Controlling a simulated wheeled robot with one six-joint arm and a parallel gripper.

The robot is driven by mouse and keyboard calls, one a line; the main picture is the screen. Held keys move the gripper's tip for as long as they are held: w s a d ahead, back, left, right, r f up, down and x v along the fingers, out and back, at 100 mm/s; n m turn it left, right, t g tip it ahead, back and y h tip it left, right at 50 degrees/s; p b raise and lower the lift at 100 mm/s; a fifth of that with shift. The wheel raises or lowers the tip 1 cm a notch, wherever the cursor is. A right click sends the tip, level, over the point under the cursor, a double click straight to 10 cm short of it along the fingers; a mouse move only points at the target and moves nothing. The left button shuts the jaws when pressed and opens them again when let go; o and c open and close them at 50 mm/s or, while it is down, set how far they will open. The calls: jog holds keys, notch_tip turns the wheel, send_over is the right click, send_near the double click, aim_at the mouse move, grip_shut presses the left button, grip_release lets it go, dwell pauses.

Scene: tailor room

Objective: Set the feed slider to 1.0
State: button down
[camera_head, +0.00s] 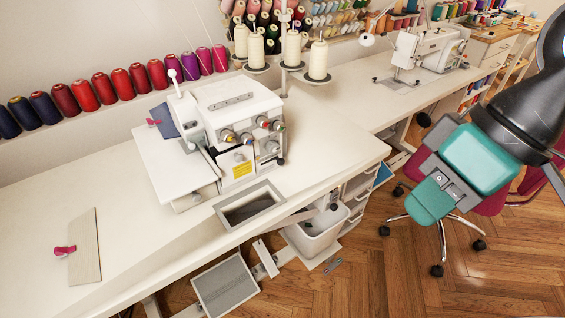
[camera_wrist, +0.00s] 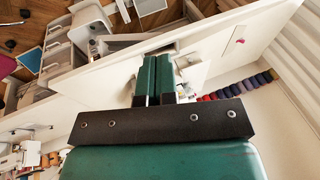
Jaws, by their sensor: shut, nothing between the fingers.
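A white overlock sewing machine (camera_head: 240,112) stands on the long white table (camera_head: 330,150), with several coloured dials on its front and a yellow label. The feed slider is too small to make out in either view. My gripper (camera_head: 428,206) is in the air at the right, beyond the table's front edge and well apart from the machine. In the wrist view its two green fingers (camera_wrist: 157,64) are together and hold nothing. The fingers and the dark bracket cover the middle of that view.
Cream thread cones (camera_head: 318,60) stand on a rack behind the machine. A rectangular opening (camera_head: 250,205) lies in front of it. A pink swivel chair (camera_head: 490,200) stands below my arm. A grey board (camera_head: 85,245) and pink clip (camera_head: 65,250) lie on the left; table around them is clear.

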jog(key=c, duration=1.5)
grip_release()
jog(key=shift+f, duration=0.15)
jog(key=shift+c, duration=0.2)
jog(key=o, duration=0.6)
jog(key=shift+n+t+y, duration=0.4)
jog(key=shift+n+y, duration=0.2)
jog(key=shift+y, duration=0.1)
jog(key=w+f+b, duration=0.1)
jog(key=w+a+f+b, duration=0.1)
jog(key=f, duration=0.1)
jog(key=w+a+f+b, duration=0.1)
jog(key=b, duration=0.1)
jog(key=shift+w+f, duration=0.15)
jog(key=shift+f, duration=0.15)
jog(key=shift+c, duration=0.2)
jog(key=n+t+y+b, duration=0.35)
jog(key=t+b, duration=0.55)
jog(key=b, duration=0.4)
send_near(282, 162)
jog(key=shift+m, duration=0.45)
jog(key=p+x, duration=0.2)
jog(key=x, duration=0.6)
jog(key=shift+w+a+f, duration=0.15)
jog(key=shift+w, duration=0.05)
